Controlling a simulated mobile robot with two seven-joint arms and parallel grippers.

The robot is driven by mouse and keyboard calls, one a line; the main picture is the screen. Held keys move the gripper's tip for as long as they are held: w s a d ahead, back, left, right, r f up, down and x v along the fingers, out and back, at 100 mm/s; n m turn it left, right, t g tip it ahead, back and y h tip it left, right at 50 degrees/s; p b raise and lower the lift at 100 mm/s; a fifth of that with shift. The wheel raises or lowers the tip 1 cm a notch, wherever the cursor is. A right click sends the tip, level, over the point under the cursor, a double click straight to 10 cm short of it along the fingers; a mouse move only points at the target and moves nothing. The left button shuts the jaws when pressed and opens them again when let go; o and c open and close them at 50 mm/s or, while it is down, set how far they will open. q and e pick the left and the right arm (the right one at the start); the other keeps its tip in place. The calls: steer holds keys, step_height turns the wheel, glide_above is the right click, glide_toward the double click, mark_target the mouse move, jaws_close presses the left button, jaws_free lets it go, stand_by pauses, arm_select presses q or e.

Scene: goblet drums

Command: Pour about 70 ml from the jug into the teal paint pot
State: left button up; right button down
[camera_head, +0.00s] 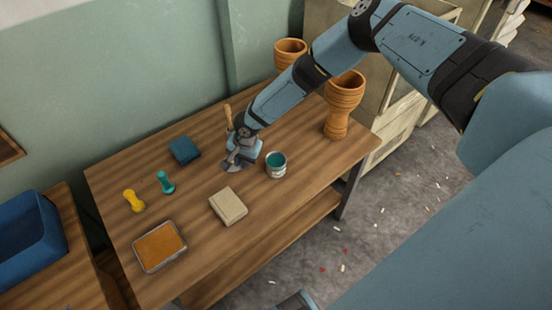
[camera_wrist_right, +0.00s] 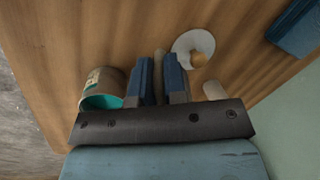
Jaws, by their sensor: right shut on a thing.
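The teal paint pot (camera_head: 276,171) stands upright on the table, just right of my right gripper (camera_head: 238,150). Teal shows inside it, and it also appears at the left in the right wrist view (camera_wrist_right: 107,80). My right gripper (camera_wrist_right: 160,85) is low over the table, shut on a narrow grey-brown thing (camera_wrist_right: 158,88). That thing is mostly hidden, so I cannot tell whether it is part of the jug. No whole jug is clearly visible. My left gripper is not clearly seen.
A pale disc with a wooden knob (camera_wrist_right: 188,42) is close to the gripper. A wooden handle (camera_head: 228,117) rises behind it.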

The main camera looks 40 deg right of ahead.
steer(key=shift+w+a+r+g+h, duration=0.4)
steer(key=shift+w+r+g+h, duration=0.15)
steer(key=shift+g, duration=0.25)
stand_by(0.9)
steer(key=shift+s+a+p, duration=0.1)
steer(key=shift+p, duration=0.2)
stand_by(1.3)
